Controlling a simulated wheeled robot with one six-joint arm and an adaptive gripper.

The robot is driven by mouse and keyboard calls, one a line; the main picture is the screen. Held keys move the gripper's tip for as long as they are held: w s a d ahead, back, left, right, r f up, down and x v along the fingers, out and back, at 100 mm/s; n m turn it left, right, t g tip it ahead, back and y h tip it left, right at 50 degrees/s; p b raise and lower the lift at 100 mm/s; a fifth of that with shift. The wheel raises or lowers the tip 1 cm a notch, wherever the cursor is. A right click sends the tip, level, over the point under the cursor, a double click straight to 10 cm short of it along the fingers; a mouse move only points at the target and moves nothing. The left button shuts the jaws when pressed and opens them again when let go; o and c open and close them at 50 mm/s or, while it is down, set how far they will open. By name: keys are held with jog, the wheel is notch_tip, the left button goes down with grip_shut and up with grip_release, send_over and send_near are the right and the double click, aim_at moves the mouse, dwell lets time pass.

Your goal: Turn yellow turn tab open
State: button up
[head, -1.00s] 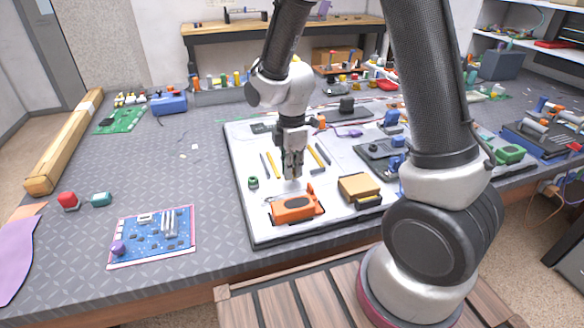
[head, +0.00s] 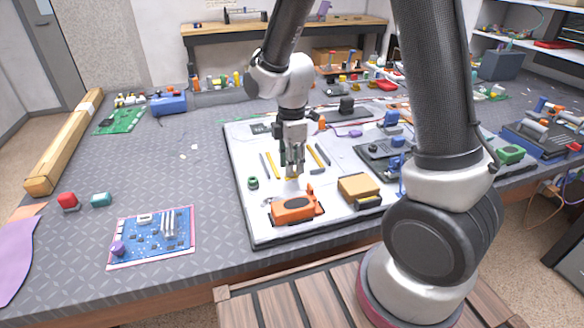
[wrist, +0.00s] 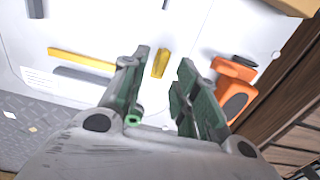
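The yellow turn tab (wrist: 161,63) shows in the wrist view as a small upright yellow piece on the white panel. In the head view a bit of yellow (head: 291,179) shows just below the fingertips; most of it is hidden. My gripper (head: 293,173) points down over the panel (head: 245,210). In the wrist view my gripper (wrist: 165,59) is open, with its two fingers apart and the tab in the gap between their tips. I see no finger touching the tab. I cannot tell how far the tips are above the panel.
An orange device (head: 293,209) lies close in front of the gripper. A brown block (head: 358,187) lies to the right. A small green part (head: 252,183) and thin yellow and grey bars lie nearby. A blue circuit board (head: 153,236) lies on the table at left.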

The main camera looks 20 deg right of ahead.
notch_tip(320, 180, up, 10)
dwell(0.3)
dwell(0.3)
jog(key=s+d+r+m+t, duration=0.2)
jog(key=s+d+r+m, duration=0.4)
jog(key=s+d+m, duration=0.2)
jog(key=s+d+r+m+t, duration=0.2)
jog(key=s+d+r+m, duration=0.4)
jog(key=s+m, duration=0.4)
jog(key=shift+s+d, duration=0.5)
jog(key=shift+d, duration=0.35)
